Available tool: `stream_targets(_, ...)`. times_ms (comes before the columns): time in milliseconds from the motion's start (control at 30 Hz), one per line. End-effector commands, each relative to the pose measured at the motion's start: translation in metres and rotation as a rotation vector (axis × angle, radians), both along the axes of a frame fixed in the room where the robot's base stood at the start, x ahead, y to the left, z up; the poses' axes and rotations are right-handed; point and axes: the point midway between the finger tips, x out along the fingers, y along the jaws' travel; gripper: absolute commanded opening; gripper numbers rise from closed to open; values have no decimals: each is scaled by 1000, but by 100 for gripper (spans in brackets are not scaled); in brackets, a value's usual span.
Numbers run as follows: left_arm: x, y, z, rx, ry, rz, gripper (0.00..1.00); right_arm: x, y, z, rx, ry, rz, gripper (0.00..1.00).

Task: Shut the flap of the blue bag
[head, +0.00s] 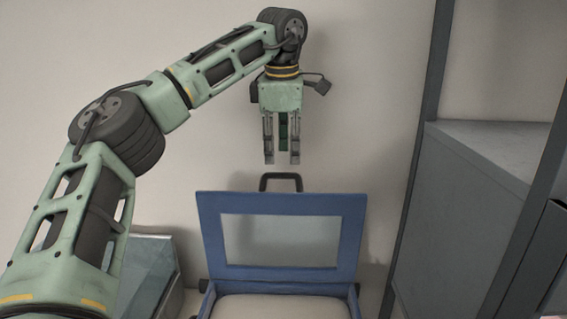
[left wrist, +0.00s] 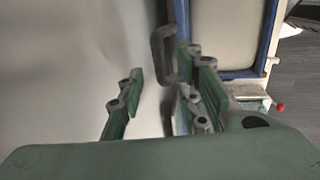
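The blue bag (head: 210,240) stands low in the middle of the head view. Its flap (head: 352,232), a blue frame around a clear window, stands raised, and the pale inside of the bag shows below it. A dark handle (head: 281,177) shows just above the flap's top edge. My left gripper (head: 282,160) points down just above the handle, apart from the flap. Its fingers are spread and empty. In the left wrist view, the gripper's fingers (left wrist: 164,68) are apart, with the dark handle (left wrist: 158,50) beyond them. My right gripper is not in view.
A pale wall (head: 370,80) is close behind the gripper and bag. A grey cabinet (head: 470,190) with dark posts stands at the right. A glassy box (head: 148,270) sits at lower left, partly behind my left arm. A small red knob (left wrist: 281,107) shows in the left wrist view.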

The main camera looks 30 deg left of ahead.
Motion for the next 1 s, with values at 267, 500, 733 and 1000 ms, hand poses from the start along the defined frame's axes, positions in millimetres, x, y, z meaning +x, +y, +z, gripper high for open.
stream_targets(267, 7, 6, -42, 0, 4, 0, 32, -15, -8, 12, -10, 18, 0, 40)
stream_targets(500, 10, 7, -56, -1, -1, 2, 32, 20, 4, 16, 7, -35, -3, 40)
stream_targets(733, 10, 7, -56, 0, 0, 1, 30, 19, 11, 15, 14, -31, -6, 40)
stream_targets(1000, 11, 7, -56, 1, -2, 2, 6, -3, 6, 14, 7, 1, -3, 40)
